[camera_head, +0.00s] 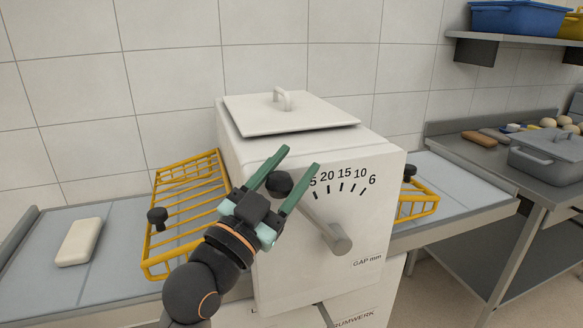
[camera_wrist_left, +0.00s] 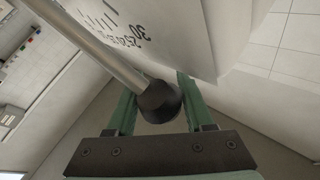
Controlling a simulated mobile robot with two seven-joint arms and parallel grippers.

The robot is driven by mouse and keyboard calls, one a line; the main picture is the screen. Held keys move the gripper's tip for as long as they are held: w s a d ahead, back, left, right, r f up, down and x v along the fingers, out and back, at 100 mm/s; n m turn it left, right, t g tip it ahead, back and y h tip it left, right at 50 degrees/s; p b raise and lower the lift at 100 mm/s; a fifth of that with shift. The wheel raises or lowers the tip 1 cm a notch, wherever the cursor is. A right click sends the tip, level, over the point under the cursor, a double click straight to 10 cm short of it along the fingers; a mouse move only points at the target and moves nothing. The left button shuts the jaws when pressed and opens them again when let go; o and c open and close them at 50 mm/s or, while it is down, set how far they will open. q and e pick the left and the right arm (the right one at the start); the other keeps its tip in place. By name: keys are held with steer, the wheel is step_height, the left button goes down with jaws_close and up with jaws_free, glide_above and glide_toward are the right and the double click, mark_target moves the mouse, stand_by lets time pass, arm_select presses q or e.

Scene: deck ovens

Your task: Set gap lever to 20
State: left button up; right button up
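The gap lever is a grey metal rod (camera_head: 318,222) on the front of a white machine. It runs from a round hub (camera_head: 340,243) up and left to a black knob (camera_head: 279,184). The knob also shows in the left wrist view (camera_wrist_left: 160,102). My left gripper (camera_head: 290,170) has its green fingers apart, one on each side of the knob; whether they touch it is not clear. The scale (camera_head: 342,175) reads 6, 10, 15, 20 and a partly hidden number; 30 shows in the wrist view. The lever points left of the 20 mark. My right gripper is not in view.
A yellow wire guard (camera_head: 185,207) stands left of the machine, with a pale dough block (camera_head: 79,242) on the left belt. Another yellow guard (camera_head: 418,201) is on the right. A steel table (camera_head: 480,160) with a grey lidded bin (camera_head: 548,155) stands farther right.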

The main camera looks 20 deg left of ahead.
arm_select(q)
jaws_close()
stand_by(1.0)
